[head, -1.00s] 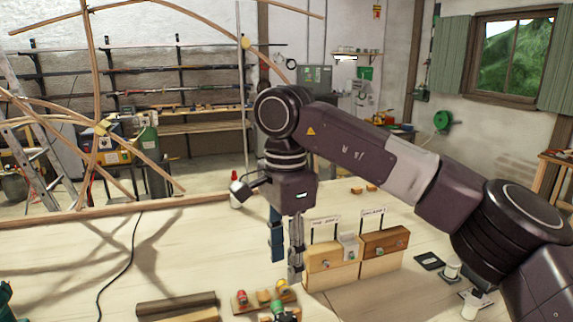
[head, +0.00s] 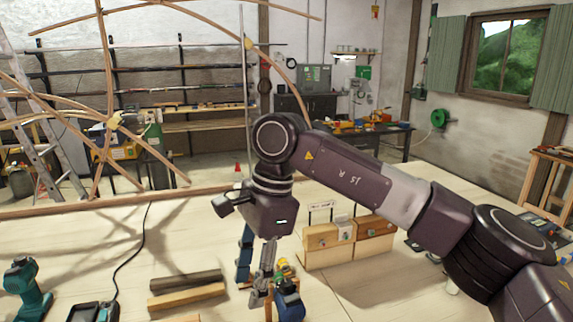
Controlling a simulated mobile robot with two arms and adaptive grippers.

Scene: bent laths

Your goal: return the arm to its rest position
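My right arm (head: 345,165) comes in from the right edge and reaches over the workbench (head: 200,240). Its dark wrist points down, and my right gripper (head: 251,285) hangs at lower centre. One finger is blue and the other grey. They stand apart with a gap between them, and I see nothing held. The gripper is in front of the small wooden drawer boxes (head: 325,258) and to their left. Behind its grey finger, small coloured items (head: 283,268) are partly hidden. My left gripper is not in view.
Wooden bars (head: 187,297) lie left of the gripper. A blue tool-like object (head: 289,300) is just right of it. A teal drill (head: 27,285) stands at lower left near a black cable (head: 130,262). A bent-lath frame (head: 106,100) rises at back left.

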